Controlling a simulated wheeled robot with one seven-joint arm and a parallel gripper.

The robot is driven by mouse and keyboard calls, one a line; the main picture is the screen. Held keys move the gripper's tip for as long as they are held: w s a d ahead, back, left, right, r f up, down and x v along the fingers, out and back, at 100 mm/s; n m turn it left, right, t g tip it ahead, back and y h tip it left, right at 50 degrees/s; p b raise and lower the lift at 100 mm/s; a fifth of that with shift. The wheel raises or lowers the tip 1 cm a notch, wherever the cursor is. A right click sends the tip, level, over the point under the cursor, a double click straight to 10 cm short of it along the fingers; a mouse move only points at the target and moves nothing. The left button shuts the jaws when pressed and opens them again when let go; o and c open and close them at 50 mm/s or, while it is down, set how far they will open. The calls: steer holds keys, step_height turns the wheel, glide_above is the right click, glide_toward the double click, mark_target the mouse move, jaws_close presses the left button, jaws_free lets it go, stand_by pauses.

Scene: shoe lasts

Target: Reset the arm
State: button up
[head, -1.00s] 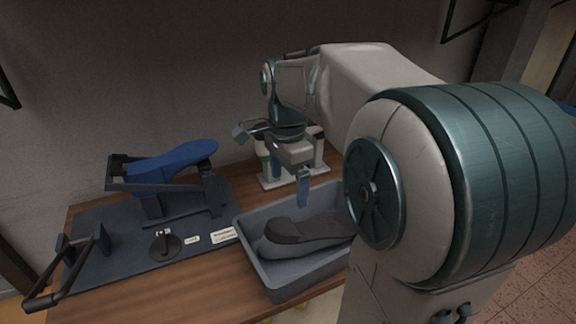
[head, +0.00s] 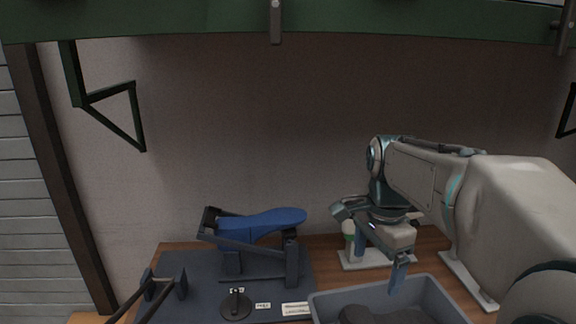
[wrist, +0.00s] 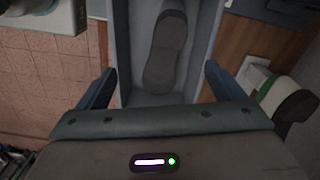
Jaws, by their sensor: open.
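My gripper (head: 379,256) hangs at the end of my arm above the back edge of the grey bin, at the right of the head view. In the wrist view my gripper (wrist: 160,88) shows two blue fingers spread wide apart with nothing between them. Below it, in the wrist view, a dark grey shoe-shaped piece (wrist: 168,55) lies in the grey bin (wrist: 121,40). In the head view the bin (head: 440,299) is cut by the lower edge, and only the top of its dark contents shows.
A blue shoe last (head: 262,223) sits on a dark stand on a dark mat (head: 195,268) at the left. A white-based stand (head: 365,262) is behind my gripper. A green shelf (head: 160,22) spans the top, with a triangular bracket (head: 140,115) at the left.

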steer(key=s+a+f+n+t, duration=0.3)
steer(key=s+f+n, duration=0.5)
steer(key=s+n, duration=0.3)
steer(key=shift+a+f+n, duration=0.4)
steer(key=shift+a+n, duration=0.45)
steer(key=shift+n, duration=1.05)
